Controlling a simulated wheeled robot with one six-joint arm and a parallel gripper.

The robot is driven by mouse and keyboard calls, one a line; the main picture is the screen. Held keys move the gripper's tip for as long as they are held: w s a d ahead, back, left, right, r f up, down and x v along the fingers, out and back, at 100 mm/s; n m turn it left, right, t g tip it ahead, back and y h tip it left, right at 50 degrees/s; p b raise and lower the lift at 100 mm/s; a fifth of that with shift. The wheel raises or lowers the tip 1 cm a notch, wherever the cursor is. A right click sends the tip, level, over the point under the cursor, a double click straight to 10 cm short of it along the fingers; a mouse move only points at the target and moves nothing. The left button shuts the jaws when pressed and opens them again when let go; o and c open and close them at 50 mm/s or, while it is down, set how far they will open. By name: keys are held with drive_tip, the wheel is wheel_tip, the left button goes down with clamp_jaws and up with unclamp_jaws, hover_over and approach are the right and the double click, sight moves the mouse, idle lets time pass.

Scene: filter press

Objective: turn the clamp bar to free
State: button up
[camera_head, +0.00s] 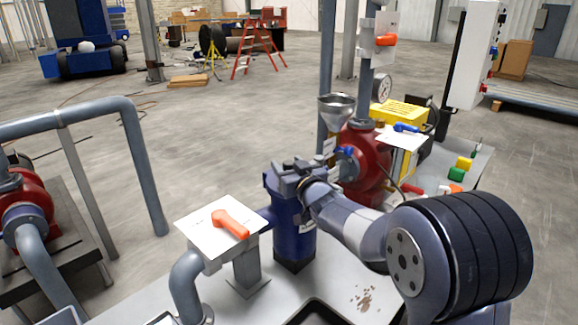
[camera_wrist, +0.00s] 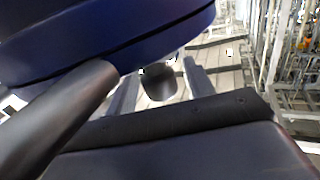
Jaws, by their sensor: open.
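The blue filter vessel (camera_head: 293,235) stands on the grey bench, and its dark blue upper part fills the top left of the wrist view (camera_wrist: 60,40). My gripper (camera_head: 288,168) is at the top of this vessel. In the wrist view my gripper (camera_wrist: 160,84) is open, with its two grey fingers apart. A dark rounded knob (camera_wrist: 159,82) shows between the fingers; it may be an end of the clamp bar. I cannot tell whether the fingers touch it. In the head view the clamp bar cannot be told apart from my gripper.
An orange lever on a white plate (camera_head: 195,222) stands left of the vessel. A red pump body (camera_head: 366,172), a steel funnel (camera_head: 337,108) and a blue-handled valve (camera_head: 405,128) are close behind and right. A grey pipe (camera_head: 184,285) bends down at front left.

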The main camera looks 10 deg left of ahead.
clamp_jaws()
idle(0.5)
